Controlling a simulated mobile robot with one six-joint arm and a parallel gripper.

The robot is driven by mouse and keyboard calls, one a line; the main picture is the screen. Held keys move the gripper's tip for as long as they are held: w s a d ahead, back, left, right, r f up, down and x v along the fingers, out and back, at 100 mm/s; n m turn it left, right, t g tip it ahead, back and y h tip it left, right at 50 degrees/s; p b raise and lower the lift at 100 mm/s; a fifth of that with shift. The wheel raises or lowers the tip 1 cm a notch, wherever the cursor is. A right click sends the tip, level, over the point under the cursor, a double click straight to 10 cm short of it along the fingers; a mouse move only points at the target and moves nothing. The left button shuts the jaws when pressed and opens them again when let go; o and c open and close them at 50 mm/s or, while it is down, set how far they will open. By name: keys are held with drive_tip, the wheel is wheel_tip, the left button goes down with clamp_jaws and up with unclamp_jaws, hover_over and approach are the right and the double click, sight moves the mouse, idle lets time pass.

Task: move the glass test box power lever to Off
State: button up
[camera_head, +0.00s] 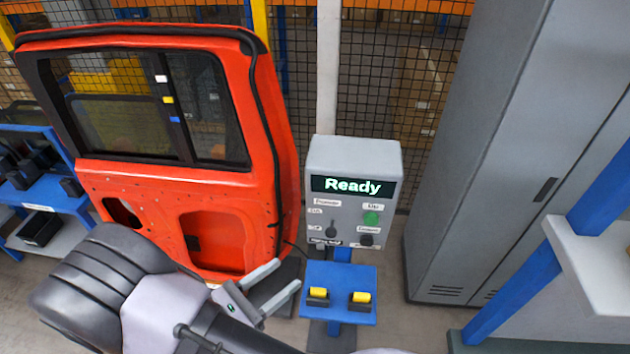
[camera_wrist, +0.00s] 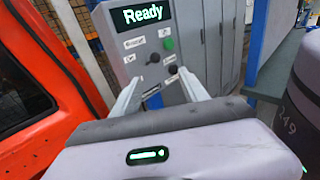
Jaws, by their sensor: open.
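The glass test box (camera_head: 353,155) is a grey box with a lit display reading "Ready". A small dark lever (camera_head: 331,230) is on the left of its front panel, beside small labels too small to read surely. I cannot tell which setting it points to. A green button (camera_head: 370,218) and a black knob (camera_head: 366,240) are to its right. In the wrist view the dark lever (camera_wrist: 153,58) shows beyond my gripper (camera_wrist: 160,78). My gripper (camera_head: 287,275) is open and empty, in front of the panel, to its lower left in the head view. No contact with the lever is visible.
An orange car door (camera_head: 245,200) stands close to the left of the box. Below the panel, a blue shelf (camera_head: 340,276) holds two yellow-and-black pieces. A grey cabinet (camera_head: 480,170) stands to the right. A mesh fence is behind.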

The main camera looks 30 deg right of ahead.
sight(330, 231)
drive_tip(key=shift+n+t, duration=0.6)
drive_tip(key=shift+n, duration=0.1)
drive_tip(key=x, duration=1.7)
drive_tip(key=shift+w+a+f, duration=0.1)
drive_tip(key=shift+w+f, duration=0.15)
clamp_jaws()
drive_tip(key=shift+s+f, duration=0.1)
